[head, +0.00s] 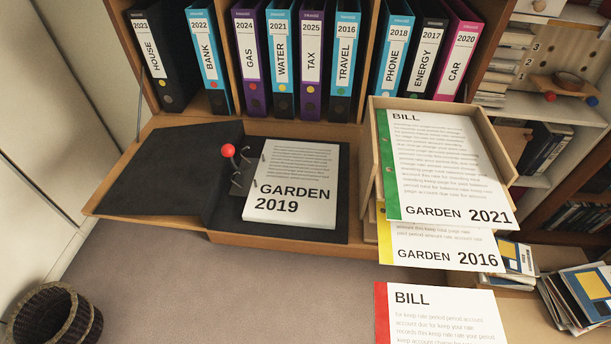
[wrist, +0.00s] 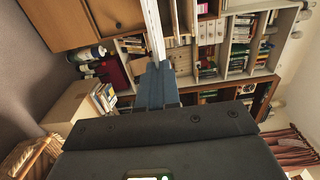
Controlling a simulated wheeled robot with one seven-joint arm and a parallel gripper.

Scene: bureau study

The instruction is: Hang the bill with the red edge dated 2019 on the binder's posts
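The bill with the red edge (head: 442,312) is at the bottom of the head view, lying flat in the air in front of the shelf. Its lower part is cut off, so its date is hidden. In the wrist view a thin white sheet, the bill seen edge-on (wrist: 152,28), stands between the fingertips of my gripper (wrist: 157,66), which appears shut on it. The open black binder (head: 155,185) lies on the desk flap. Its metal posts (head: 238,180) stand by the red-knobbed lever (head: 228,151), left of a paper stack marked GARDEN 2019 (head: 295,180).
A wooden tray (head: 508,160) right of the binder holds a green-edged 2021 bill (head: 440,165). A yellow-edged 2016 bill (head: 440,243) sticks out below. Upright binders (head: 282,60) line the back. A wicker basket (head: 55,318) stands on the floor at lower left.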

